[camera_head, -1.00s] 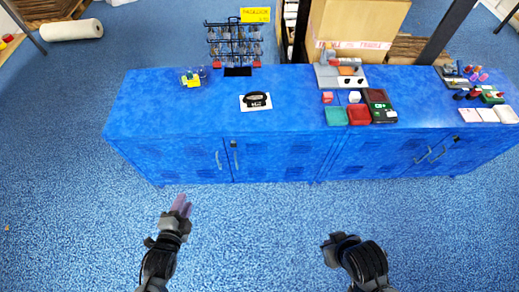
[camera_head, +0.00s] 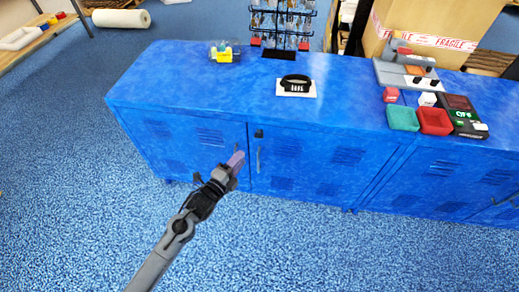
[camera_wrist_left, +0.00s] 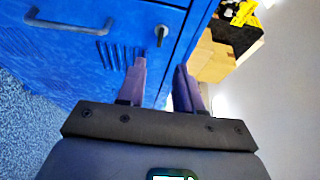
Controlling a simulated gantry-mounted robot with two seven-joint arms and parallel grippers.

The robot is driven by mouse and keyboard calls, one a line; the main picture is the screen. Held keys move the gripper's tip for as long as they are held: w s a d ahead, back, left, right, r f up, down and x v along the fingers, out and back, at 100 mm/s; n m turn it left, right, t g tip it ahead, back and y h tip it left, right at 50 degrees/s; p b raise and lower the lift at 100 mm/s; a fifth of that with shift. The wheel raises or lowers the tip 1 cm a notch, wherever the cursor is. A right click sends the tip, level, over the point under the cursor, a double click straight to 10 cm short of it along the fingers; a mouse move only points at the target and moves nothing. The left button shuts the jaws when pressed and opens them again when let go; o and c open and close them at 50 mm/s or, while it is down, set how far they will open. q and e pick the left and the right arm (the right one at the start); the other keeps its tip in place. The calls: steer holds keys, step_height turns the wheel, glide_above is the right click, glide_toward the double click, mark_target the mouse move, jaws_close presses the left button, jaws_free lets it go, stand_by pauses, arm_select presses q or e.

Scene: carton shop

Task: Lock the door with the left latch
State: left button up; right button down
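The blue cabinet (camera_head: 190,85) has a left door (camera_head: 200,145) and a door beside it, both shut. A small dark latch (camera_head: 258,133) sits at the top of the seam between them, above a grey bar handle (camera_head: 258,160). My left gripper (camera_head: 237,160) is in front of the left door, just left of and below the latch. In the left wrist view a small metal latch piece (camera_wrist_left: 161,33) shows just beyond the fingertips (camera_wrist_left: 162,62), with a dark bar handle (camera_wrist_left: 70,24) to the left. The fingers are apart with nothing between them. My right gripper is out of view.
The cabinet top holds a black item on a white card (camera_head: 296,86), a yellow item in a clear tray (camera_head: 224,52), a hook rack (camera_head: 284,22), and green (camera_head: 402,118) and red trays (camera_head: 435,121). The blue floor in front is clear.

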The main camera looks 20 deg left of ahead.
arm_select(q)
steer(key=b+x, duration=0.3)
steer(key=x, duration=0.8)
steer(key=shift+w, duration=0.2)
jaws_close()
